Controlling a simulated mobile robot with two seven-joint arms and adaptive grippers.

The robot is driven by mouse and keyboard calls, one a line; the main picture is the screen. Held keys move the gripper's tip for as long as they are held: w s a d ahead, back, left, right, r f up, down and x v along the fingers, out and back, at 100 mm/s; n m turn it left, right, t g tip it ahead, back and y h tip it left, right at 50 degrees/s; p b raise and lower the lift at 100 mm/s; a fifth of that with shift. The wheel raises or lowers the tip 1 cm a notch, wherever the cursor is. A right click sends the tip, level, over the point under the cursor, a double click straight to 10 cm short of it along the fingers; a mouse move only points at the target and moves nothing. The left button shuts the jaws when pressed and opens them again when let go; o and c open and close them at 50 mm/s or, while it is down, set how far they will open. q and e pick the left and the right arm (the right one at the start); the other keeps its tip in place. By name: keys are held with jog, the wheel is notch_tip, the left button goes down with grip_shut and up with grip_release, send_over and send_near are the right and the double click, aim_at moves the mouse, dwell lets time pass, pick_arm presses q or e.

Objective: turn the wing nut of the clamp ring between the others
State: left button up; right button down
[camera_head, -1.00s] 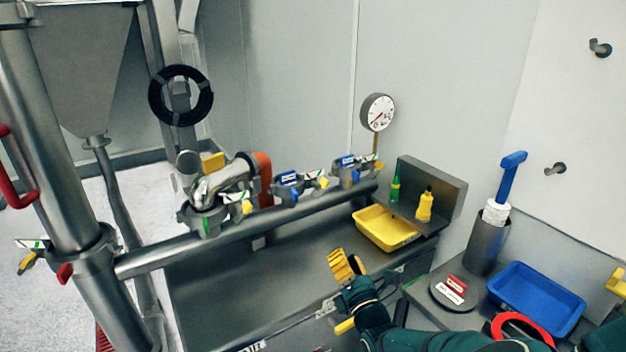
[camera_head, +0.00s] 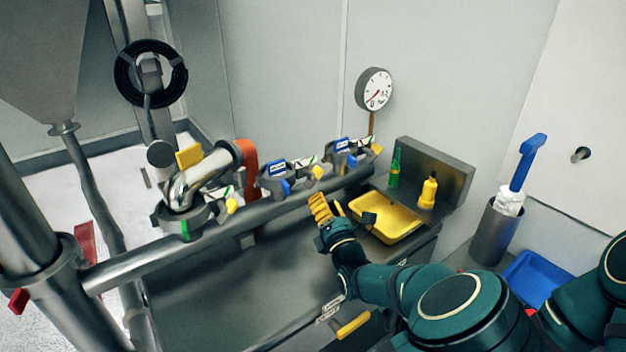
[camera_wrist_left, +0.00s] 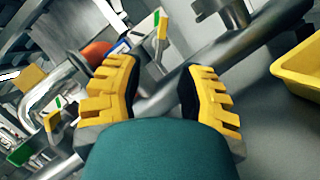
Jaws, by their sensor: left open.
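Several clamp rings stand in a row along a slanted grey pipe. The middle clamp ring (camera_head: 272,182) has a blue label and a yellow wing nut (camera_head: 317,172) on its right side. In the left wrist view that wing nut (camera_wrist_left: 162,26) shows beyond the fingers, near the top. My left gripper (camera_head: 325,208) has yellow ribbed fingers and is just below and right of the wing nut in the head view. Its fingers (camera_wrist_left: 158,78) are apart with nothing between them. My right gripper is out of view.
The left clamp ring (camera_head: 182,215) sits under a bent metal pipe, and the right clamp ring (camera_head: 342,158) is close behind the middle one. A yellow tray (camera_head: 405,235) lies right of my left gripper. A gauge (camera_head: 374,89) stands behind.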

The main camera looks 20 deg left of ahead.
aim_at(315, 182)
pick_arm(q)
jog(key=b+x, duration=0.1)
jog(key=x, duration=0.7)
jog(key=shift+w+a, duration=0.2)
jog(key=shift+w, duration=0.05)
jog(key=shift+c, duration=0.3)
jog(key=shift+r, duration=0.1)
grip_shut()
